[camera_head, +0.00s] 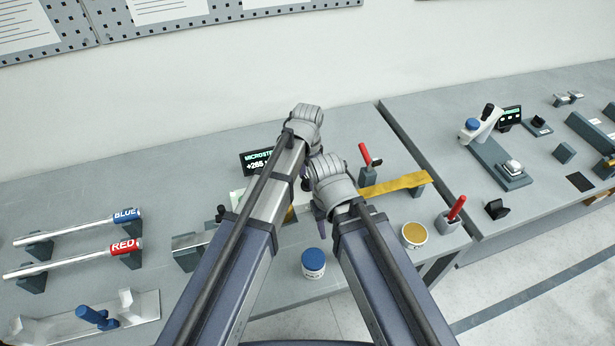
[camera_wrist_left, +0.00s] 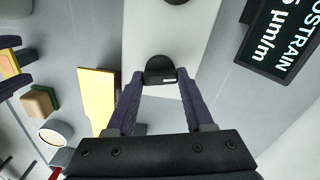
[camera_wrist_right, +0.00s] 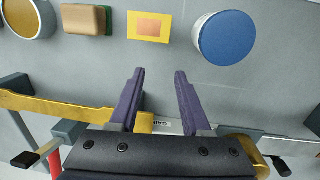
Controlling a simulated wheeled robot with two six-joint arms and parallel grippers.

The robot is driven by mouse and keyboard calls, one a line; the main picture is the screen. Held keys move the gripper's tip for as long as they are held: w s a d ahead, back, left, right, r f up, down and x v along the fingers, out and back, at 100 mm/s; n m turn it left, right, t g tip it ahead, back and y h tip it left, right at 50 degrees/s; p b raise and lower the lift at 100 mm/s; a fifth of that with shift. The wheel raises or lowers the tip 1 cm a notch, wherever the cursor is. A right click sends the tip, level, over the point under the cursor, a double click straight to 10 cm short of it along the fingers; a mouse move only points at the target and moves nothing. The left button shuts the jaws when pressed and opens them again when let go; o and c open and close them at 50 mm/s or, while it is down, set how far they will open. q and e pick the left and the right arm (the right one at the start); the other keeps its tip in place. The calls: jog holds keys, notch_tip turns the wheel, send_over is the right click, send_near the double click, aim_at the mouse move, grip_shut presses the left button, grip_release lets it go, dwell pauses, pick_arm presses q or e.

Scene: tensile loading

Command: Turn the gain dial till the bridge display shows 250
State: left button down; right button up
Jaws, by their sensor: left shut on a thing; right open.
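The gain dial (camera_wrist_left: 160,66) is a small black knob on a pale panel (camera_wrist_left: 145,28), seen in the left wrist view. My left gripper (camera_wrist_left: 160,76) is shut on it, one finger on each side. The bridge display (camera_head: 256,160) is a black box with green-white text in the head view. It seems to read +265, its right part hidden by my left arm. In the left wrist view the display (camera_wrist_left: 282,40) is cut off, showing a final 5 and µm/m. My right gripper (camera_wrist_right: 159,73) is open and empty above the bench. The dial is hidden in the head view.
A blue-lidded jar (camera_head: 314,262), a yellow-topped tin (camera_head: 414,234) and a yellow strip (camera_head: 395,185) lie near my right arm. Red-handled tools (camera_head: 457,208) stand right. Labelled BLUE (camera_head: 126,215) and RED (camera_head: 125,247) rods lie left. My two arms are close together.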

aim_at(308, 179)
pick_arm(q)
jog(key=shift+n, duration=1.3)
jog(key=shift+c, duration=1.4)
grip_release()
notch_tip(308, 179, up, 8)
jog(key=p, duration=0.8)
pick_arm(e)
notch_tip(308, 179, up, 8)
pick_arm(q)
jog(key=shift+f, duration=0.1)
pick_arm(e)
jog(key=shift+f, duration=0.1)
